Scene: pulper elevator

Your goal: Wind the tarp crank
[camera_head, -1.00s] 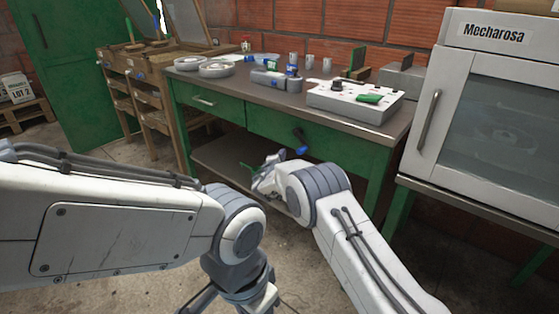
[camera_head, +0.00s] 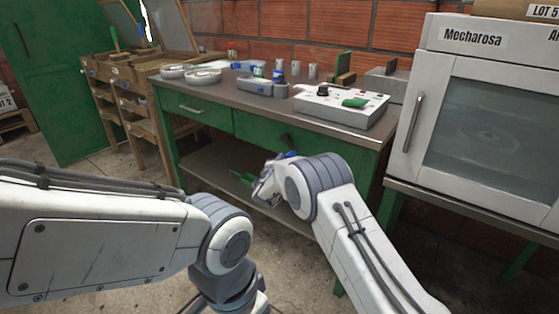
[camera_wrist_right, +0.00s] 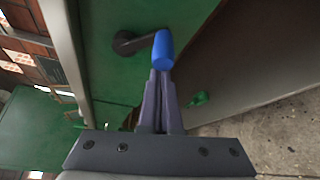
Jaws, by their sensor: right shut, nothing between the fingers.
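The crank has a dark arm (camera_head: 285,138) and a blue handle (camera_head: 291,154), on the green front of the workbench. In the right wrist view the dark crank arm (camera_wrist_right: 130,42) runs from its round hub to the blue handle (camera_wrist_right: 163,48). My right gripper (camera_wrist_right: 159,76) is shut and empty, its fingertips at the lower end of the handle in that view; I cannot tell whether they touch it. In the head view my right wrist (camera_head: 268,186) is just below and left of the handle, its fingers hard to make out. My left arm reaches down the lower left; its fingers do not show.
The workbench top (camera_head: 235,95) holds a white control box (camera_head: 340,105) and round dishes (camera_head: 205,76). A lower shelf (camera_head: 205,166) lies under it. A white Mecharosa cabinet (camera_head: 480,120) stands at right. A wooden stand (camera_head: 135,90) is at left.

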